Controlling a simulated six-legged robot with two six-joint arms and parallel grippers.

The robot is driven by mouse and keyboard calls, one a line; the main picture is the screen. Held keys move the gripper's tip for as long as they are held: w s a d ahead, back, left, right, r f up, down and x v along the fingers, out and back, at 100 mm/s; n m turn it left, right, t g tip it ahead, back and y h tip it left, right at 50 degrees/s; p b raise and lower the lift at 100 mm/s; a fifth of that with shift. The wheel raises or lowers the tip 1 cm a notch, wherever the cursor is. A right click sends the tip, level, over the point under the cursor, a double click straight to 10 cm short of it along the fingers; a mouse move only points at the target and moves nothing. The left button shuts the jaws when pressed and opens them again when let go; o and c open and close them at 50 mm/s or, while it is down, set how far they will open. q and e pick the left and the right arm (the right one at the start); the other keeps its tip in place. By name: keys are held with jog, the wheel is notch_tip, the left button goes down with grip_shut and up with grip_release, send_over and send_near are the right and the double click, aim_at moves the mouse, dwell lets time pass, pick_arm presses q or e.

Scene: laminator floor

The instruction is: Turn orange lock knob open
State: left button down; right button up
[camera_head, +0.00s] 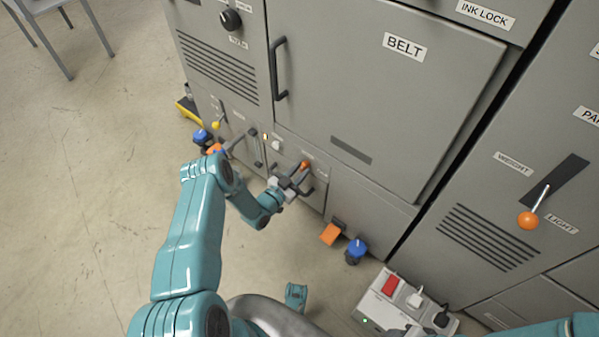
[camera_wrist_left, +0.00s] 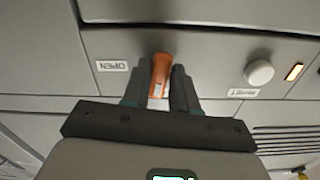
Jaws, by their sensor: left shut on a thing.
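The orange lock knob (camera_head: 305,165) is on the low front panel of the grey machine, under the BELT door. In the left wrist view the knob (camera_wrist_left: 160,74) stands upright between the two dark fingers of my left gripper (camera_wrist_left: 160,88), which is shut on it. An upside-down OPEN label (camera_wrist_left: 113,66) is on the panel to the left of the knob in that view. In the head view my left gripper (camera_head: 298,176) reaches the panel from the lower left and partly covers it.
A white round button (camera_wrist_left: 259,73) and a lit orange lamp (camera_wrist_left: 293,71) sit beside the knob.

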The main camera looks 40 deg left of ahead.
pick_arm(q)
jog(key=m, duration=0.4)
jog(key=shift+a+b, duration=0.1)
jog(key=shift+b, duration=0.25)
jog(key=m, duration=0.4)
jog(key=shift+a, duration=0.1)
jog(key=m, duration=0.4)
jog(key=shift+r+b, duration=0.1)
jog(key=shift+b, duration=0.25)
jog(key=shift+a+r+m, duration=0.1)
jog(key=shift+m, duration=1.8)
jog(key=c, duration=0.9)
grip_release()
jog(key=shift+c, duration=0.2)
jog(key=s+a+p, duration=0.1)
jog(key=s+p, duration=0.3)
jog(key=s, duration=1.2)
jog(key=shift+s, duration=0.15)
